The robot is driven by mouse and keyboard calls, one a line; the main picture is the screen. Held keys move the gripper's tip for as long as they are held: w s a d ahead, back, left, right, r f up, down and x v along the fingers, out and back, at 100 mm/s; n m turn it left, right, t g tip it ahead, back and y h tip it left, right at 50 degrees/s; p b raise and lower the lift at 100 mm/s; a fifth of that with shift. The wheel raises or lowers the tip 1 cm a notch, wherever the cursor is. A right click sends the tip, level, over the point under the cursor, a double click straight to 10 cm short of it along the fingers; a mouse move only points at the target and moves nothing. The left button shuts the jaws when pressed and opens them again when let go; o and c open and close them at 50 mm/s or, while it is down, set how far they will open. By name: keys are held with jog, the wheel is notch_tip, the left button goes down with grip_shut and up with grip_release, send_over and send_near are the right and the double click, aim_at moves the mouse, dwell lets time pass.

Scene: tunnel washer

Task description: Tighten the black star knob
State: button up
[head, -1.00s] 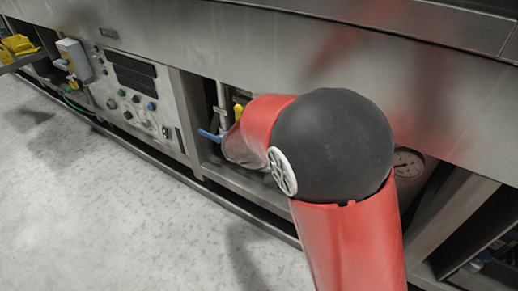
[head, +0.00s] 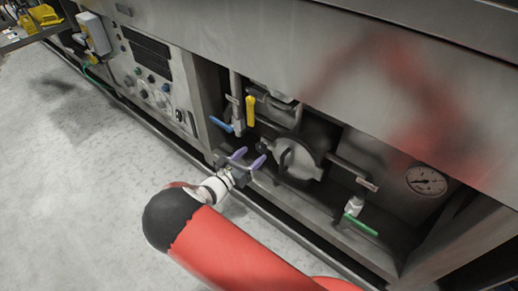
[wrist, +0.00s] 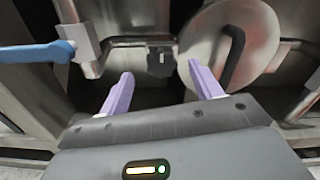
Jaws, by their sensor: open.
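A small black part (wrist: 160,62), which looks like the black star knob seen nearly edge-on, sits on the pipework to the left of a round metal cover (wrist: 228,28) in the wrist view. Its star shape cannot be made out. In the head view I cannot pick the knob out clearly in the dark recess. My gripper (head: 249,158) is open and empty in front of the recess, its purple fingers pointing in. In the wrist view my gripper (wrist: 160,72) has the black part beyond and between its fingertips, with a gap still between them.
A blue lever (head: 220,124) and a yellow lever (head: 250,110) are left of the cover. A green lever (head: 360,226) and a pressure gauge (head: 427,181) are to the right. The control panel (head: 150,75) stands left. Steel frame edges surround the recess; the floor in front is clear.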

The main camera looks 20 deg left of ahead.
aim_at(260, 148)
jog(key=shift+x, duration=1.95)
jog(key=c, duration=1)
jog(key=shift+o, duration=0.2)
